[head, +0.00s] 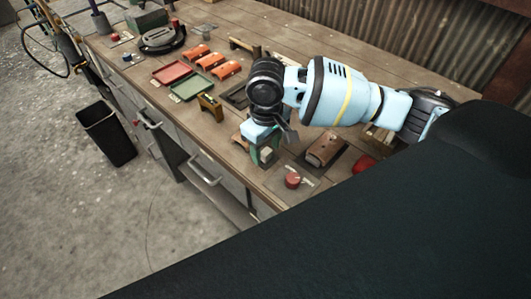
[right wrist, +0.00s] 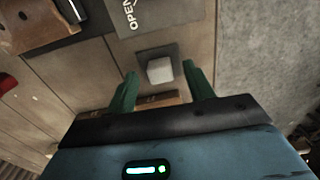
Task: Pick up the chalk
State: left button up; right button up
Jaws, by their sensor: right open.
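The chalk (right wrist: 160,70) is a small pale grey-white block on a dark square pad (right wrist: 174,54) in the right wrist view. In the head view a pale block (head: 267,153) shows between my right gripper's fingers, partly hidden. My right gripper (head: 266,157) is low over the bench near its front edge. In the right wrist view its green fingers (right wrist: 160,82) stand apart on either side of the chalk, with visible gaps. The gripper is open and holds nothing. My left gripper is not in view.
A red knob (head: 292,181) on a grey plate and a brown block (head: 325,148) on a dark mat are close by on the right. A brass-coloured bracket (head: 210,107), a red tray (head: 171,72) and a green tray (head: 190,88) lie farther left. A black bin (head: 105,137) stands on the floor.

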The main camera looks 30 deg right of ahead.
aim_at(266, 151)
jog(key=shift+f, duration=0.15)
jog(key=c, duration=1)
jog(key=shift+r, duration=0.6)
notch_tip(266, 151, up, 2)
jog(key=shift+r, duration=0.2)
jog(key=shift+s+a+r+p, duration=0.2)
jog(key=shift+s+a, duration=0.7)
jog(key=shift+a, duration=1.6)
jog(key=shift+s+a+r+p, duration=0.2)
jog(key=shift+s+a, duration=0.65)
jog(key=shift+a, duration=1.7)
jog(key=shift+s+a+r, duration=0.3)
jog(key=shift+s+a, duration=0.6)
jog(key=shift+a, duration=1.6)
